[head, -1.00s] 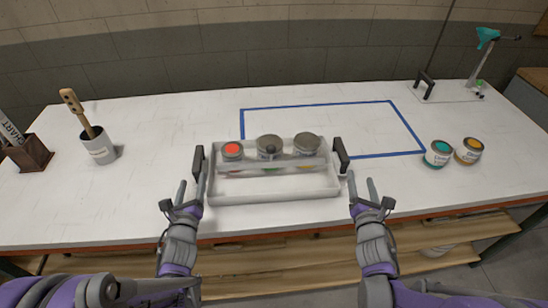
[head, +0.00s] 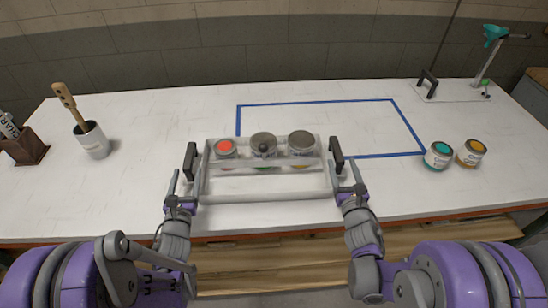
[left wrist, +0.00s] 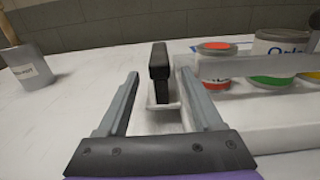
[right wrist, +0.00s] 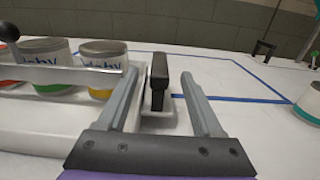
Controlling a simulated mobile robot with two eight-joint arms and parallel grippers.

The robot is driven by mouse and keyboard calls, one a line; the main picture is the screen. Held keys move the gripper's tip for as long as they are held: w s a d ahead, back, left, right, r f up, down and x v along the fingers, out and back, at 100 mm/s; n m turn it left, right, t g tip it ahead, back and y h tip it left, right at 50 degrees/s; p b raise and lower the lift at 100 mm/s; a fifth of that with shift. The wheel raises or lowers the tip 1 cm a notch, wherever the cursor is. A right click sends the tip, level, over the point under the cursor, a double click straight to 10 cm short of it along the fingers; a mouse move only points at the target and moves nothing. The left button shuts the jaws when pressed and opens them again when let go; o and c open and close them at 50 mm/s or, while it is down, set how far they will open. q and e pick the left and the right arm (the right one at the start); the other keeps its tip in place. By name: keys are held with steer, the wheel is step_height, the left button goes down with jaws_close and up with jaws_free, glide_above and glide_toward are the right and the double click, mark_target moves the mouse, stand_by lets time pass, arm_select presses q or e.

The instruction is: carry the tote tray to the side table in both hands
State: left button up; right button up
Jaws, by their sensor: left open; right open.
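The white tote tray (head: 265,195) sits on the white bench near its front edge. It holds three paint cans in a row along its back, behind a crossbar, and its front part is empty. A black handle (head: 190,161) stands at its left end and another black handle (head: 336,155) at its right end. My left gripper (head: 182,178) is open, and in the left wrist view the left handle (left wrist: 160,75) stands between and beyond its fingers. My right gripper (head: 347,172) is open, with the right handle (right wrist: 158,80) likewise between its fingers. The side table is not clearly identifiable.
A blue tape rectangle (head: 320,102) lies behind the tray. A teal can (head: 438,155) and a yellow can (head: 471,152) stand at the right. A grey pot with a brush (head: 94,142) and a brown holder (head: 28,150) stand at the left.

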mark_target(191, 155)
arm_select(q)
steer(key=w, duration=0.9)
arm_select(e)
steer(key=w, duration=0.8)
steer(key=shift+w, duration=0.4)
arm_select(q)
steer(key=shift+s, duration=0.1)
jaws_close()
arm_select(e)
jaws_close()
